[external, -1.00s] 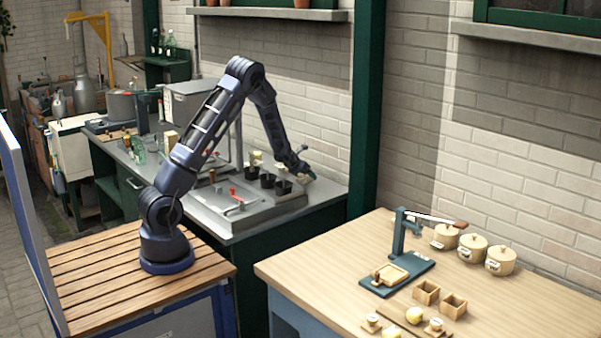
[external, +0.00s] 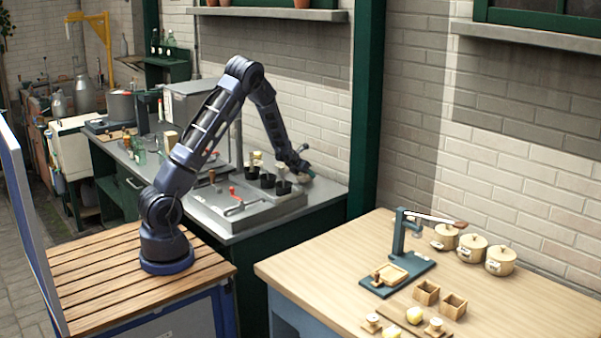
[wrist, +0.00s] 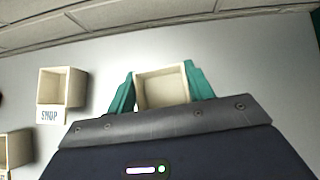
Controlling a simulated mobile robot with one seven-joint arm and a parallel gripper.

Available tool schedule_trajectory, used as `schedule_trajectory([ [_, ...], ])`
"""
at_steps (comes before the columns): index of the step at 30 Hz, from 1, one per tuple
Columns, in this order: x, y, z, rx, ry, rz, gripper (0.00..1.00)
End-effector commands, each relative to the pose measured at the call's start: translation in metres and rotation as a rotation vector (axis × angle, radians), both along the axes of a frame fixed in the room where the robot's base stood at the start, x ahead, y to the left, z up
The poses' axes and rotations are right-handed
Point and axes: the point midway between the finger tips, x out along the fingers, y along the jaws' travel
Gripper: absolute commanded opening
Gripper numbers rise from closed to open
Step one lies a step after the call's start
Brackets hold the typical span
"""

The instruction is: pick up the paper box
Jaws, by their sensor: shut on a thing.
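The paper box (wrist: 163,84) is a small cream open-topped box in the wrist view, seen from above between the two green fingers of my gripper (wrist: 160,72). The fingers are shut on its left and right sides. The dark hand body hides its near part. In the external view my gripper (external: 303,174) is low at the far right end of the grey counter by the brick wall. The box is too small to make out there. I cannot tell whether it touches the counter.
Dark cups (external: 267,180) stand left of my gripper. The brick wall is close behind.

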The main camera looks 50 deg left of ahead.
Motion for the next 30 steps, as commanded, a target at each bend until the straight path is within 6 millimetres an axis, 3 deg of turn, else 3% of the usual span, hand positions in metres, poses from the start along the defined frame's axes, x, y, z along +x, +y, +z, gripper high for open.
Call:
schedule_trajectory([
  [12,0.000,0.003,0.085,0.002,-0.007,0.003,0.31],
  [19,0.000,0.002,0.109,0.001,-0.006,0.003,0.31],
  [30,-0.001,0.002,0.117,-0.005,0.008,0.001,0.31],
])
